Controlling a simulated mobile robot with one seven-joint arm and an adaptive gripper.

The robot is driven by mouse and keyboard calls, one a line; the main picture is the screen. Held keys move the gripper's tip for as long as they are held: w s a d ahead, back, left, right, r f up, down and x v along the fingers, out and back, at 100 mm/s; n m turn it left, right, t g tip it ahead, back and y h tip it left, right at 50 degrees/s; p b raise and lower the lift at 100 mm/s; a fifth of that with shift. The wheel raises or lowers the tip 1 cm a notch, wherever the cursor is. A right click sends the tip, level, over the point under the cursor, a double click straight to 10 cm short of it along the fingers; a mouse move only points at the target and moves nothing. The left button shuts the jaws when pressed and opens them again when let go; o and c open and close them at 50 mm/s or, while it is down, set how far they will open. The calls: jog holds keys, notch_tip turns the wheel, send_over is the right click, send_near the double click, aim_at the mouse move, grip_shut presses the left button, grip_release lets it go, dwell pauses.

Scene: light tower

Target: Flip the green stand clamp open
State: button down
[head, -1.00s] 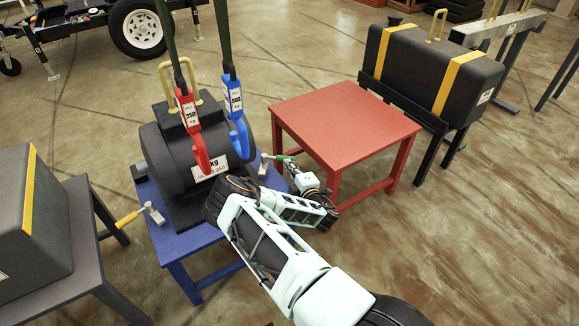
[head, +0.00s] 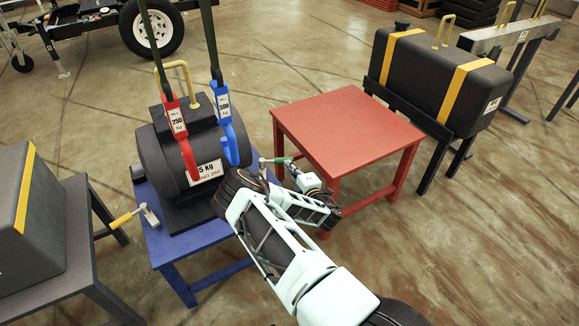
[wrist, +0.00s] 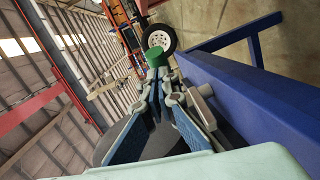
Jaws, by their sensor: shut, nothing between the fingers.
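The green-handled clamp (head: 279,160) is at the right corner of the blue stand in the head view, its handle running roughly level toward the right. Its green end (wrist: 154,58) shows just beyond my fingertips in the wrist view. My gripper (wrist: 156,78) is shut with nothing between its fingers, close to the green handle; I cannot tell if they touch. In the head view my gripper (head: 292,167) is small and partly hidden by my wrist. The blue stand (head: 217,240) also fills the right of the wrist view (wrist: 245,105).
A black weight (head: 165,150) sits on the blue stand, with a red hook (head: 180,130) and a blue hook (head: 227,125) hanging before it. A yellow-handled clamp (head: 128,218) is at the stand's left. A red table (head: 345,125) stands right of my wrist. Open floor lies at lower right.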

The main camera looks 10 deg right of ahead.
jog(key=shift+w+d+b, duration=0.15)
jog(key=shift+w+d, duration=0.1)
jog(key=shift+w, duration=0.3)
jog(key=shift+w+d+b, duration=0.15)
jog(key=shift+w+d, duration=0.1)
jog(key=shift+w, duration=0.25)
jog(key=shift+w+r, duration=0.15)
jog(key=shift+r, duration=0.05)
